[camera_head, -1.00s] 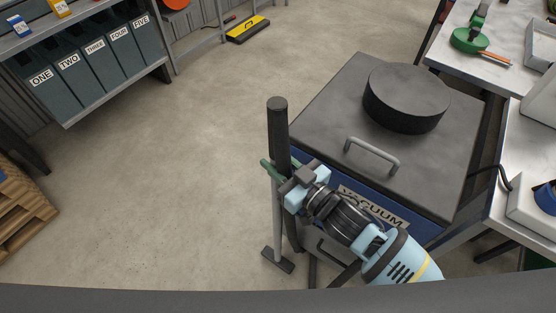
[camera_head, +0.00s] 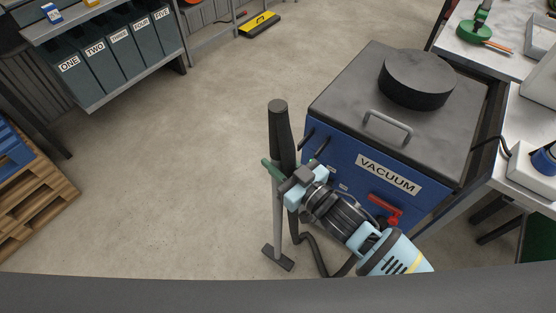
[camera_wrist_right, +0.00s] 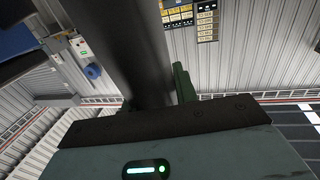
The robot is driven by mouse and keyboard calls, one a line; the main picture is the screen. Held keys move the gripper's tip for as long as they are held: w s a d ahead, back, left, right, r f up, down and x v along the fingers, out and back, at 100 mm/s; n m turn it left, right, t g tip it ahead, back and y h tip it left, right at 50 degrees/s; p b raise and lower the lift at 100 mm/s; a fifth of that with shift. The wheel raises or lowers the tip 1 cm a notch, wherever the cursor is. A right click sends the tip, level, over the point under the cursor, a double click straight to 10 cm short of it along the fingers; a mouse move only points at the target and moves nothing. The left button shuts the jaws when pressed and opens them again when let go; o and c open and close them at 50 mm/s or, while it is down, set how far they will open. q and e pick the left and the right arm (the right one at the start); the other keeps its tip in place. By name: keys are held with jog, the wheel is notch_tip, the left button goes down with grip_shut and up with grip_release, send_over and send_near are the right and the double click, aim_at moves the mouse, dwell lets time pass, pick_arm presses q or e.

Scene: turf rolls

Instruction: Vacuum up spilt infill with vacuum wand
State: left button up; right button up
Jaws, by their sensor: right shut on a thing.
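The vacuum wand (camera_head: 277,215) stands nearly upright, with a black grip (camera_head: 279,125) at the top and a flat dark nozzle (camera_head: 278,257) at or close to the floor. My right gripper (camera_head: 273,170), with green fingers, is shut on the wand just below its black grip. In the right wrist view the dark wand (camera_wrist_right: 115,45) fills the space by the green finger (camera_wrist_right: 183,83). The blue vacuum (camera_head: 345,160), labelled VACUUM, stands behind the right arm, with a dark hose (camera_head: 315,250) near the wand. I see no spilt infill. My left gripper is not in view.
Labelled grey bins (camera_head: 120,48) stand on a shelf at upper left. A wooden pallet (camera_head: 40,205) is at left. A yellow-topped item (camera_head: 259,24) lies on the floor at the back. A workbench (camera_head: 535,115) is at right. The concrete floor between is clear.

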jog(key=shift+s+a+r, duration=0.15)
jog(key=shift+s+a, duration=0.15)
jog(key=shift+s, duration=0.05)
jog(key=shift+s+d+r, duration=0.1)
jog(key=shift+s+r, duration=0.1)
jog(key=shift+r, duration=0.1)
jog(key=s+d+r+m+t+h, duration=0.1)
jog(key=s+d+r+m+h, duration=0.1)
jog(key=d, duration=0.5)
jog(key=s+d+r+m+t+h, duration=0.2)
jog(key=s+d+r+m+h, duration=0.1)
jog(key=s+d+h, duration=0.2)
jog(key=s+d+r+m+t+h, duration=0.1)
jog(key=s+d+r+m+h, duration=0.1)
jog(key=d, duration=0.6)
jog(key=s+m+h, duration=0.1)
jog(key=s+h, duration=0.1)
jog(key=h, duration=0.1)
jog(key=shift+s+d+r+t, duration=0.15)
jog(key=shift+d+r+t, duration=0.15)
